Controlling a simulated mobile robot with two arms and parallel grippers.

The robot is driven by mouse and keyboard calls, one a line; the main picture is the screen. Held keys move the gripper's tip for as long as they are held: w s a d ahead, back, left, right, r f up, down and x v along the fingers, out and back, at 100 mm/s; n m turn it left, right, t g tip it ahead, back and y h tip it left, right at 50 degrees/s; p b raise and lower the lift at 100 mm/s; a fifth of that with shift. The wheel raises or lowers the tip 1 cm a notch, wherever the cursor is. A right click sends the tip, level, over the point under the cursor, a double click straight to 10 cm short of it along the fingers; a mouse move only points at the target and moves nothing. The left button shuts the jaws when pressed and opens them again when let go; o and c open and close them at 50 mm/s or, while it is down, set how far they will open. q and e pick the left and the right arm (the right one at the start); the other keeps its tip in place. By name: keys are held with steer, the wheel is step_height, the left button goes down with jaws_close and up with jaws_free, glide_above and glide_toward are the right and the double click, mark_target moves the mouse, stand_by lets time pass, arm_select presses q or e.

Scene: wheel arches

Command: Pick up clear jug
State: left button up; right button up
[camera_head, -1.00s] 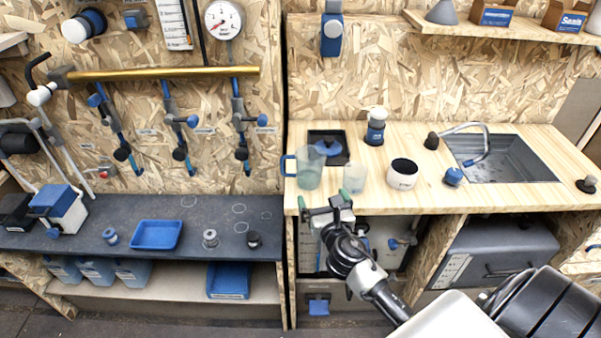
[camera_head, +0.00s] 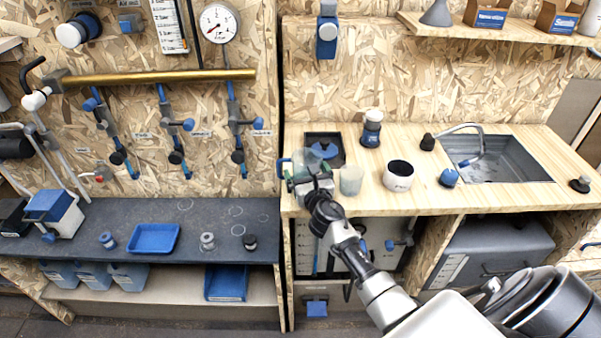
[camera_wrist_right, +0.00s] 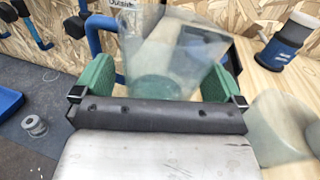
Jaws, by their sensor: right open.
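The clear jug (camera_head: 305,160) stands upright at the left end of the wooden counter, with its blue handle (camera_head: 284,168) on its left. It also shows in the right wrist view (camera_wrist_right: 160,55), between the green finger pads. My right gripper (camera_head: 310,181) is open in front of the jug, one finger on each side of it. I cannot tell whether the pads touch it. The gripper hides the jug's lower part in the head view. My left gripper is not in view.
A translucent cup (camera_head: 351,181) stands close to the right of the jug. A white pot (camera_head: 398,176) and a blue-and-white grinder (camera_head: 371,128) stand further right. A black tray (camera_head: 324,142) lies behind. The sink (camera_head: 497,160) is at the right.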

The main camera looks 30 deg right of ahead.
steer(key=shift+s, duration=0.1)
steer(key=shift+c, duration=1.1)
steer(key=c, duration=0.8)
steer(key=shift+r, duration=0.15)
steer(key=shift+r+p, duration=0.5)
steer(key=shift+r, duration=0.2)
step_height(320, 180, up, 3)
steer(key=shift+f+p, duration=0.1)
steer(key=shift+p, duration=0.55)
steer(key=shift+s+d+r+p, duration=0.15)
steer(key=shift+s+d+r, duration=0.45)
steer(key=shift+s+r, duration=0.85)
steer(key=shift+s+d+r+p, duration=0.2)
steer(key=shift+s+d+r, duration=0.45)
steer(key=shift+s, duration=1.55)
steer(key=shift+s+d+r+p, duration=0.15)
steer(key=shift+s+d+r, duration=0.4)
steer(key=shift+s+r, duration=0.95)
steer(key=shift+s+f, duration=0.35)
